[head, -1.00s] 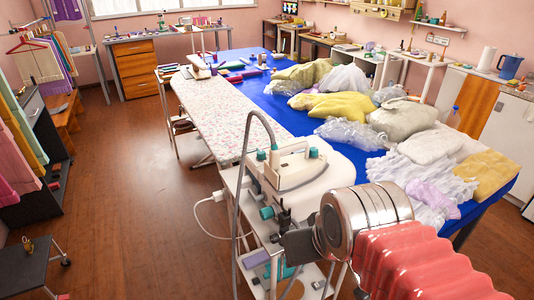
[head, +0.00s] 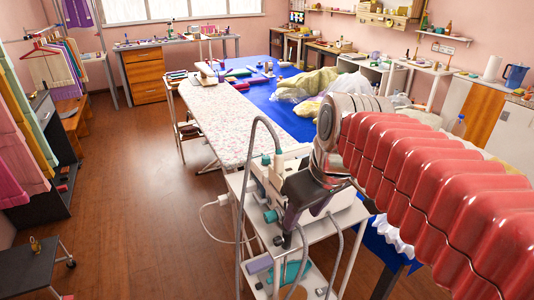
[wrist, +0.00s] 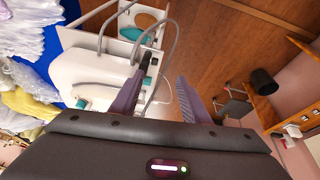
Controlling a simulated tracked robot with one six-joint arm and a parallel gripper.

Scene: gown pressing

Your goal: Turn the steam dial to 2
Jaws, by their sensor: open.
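The white steam station (head: 266,180) stands on a white cart, largely behind my arm in the head view. A teal knob (head: 270,216), which looks like the steam dial, sticks out from its near left side. Its markings and setting are too small to read. My gripper (head: 288,238) is just right of this knob, pointing down, with a visible gap. In the wrist view my gripper (wrist: 165,68) is open and empty, its two fingers spread. The white station (wrist: 90,75) lies left of the fingers there, with teal parts; which one is the dial I cannot tell.
A grey hose (head: 248,180) arches up at the station's left. The cart's lower shelf (head: 290,275) holds teal and purple items. The ironing board (head: 210,115) and blue table (head: 285,118) stand behind. Open wooden floor (head: 150,200) lies to the left.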

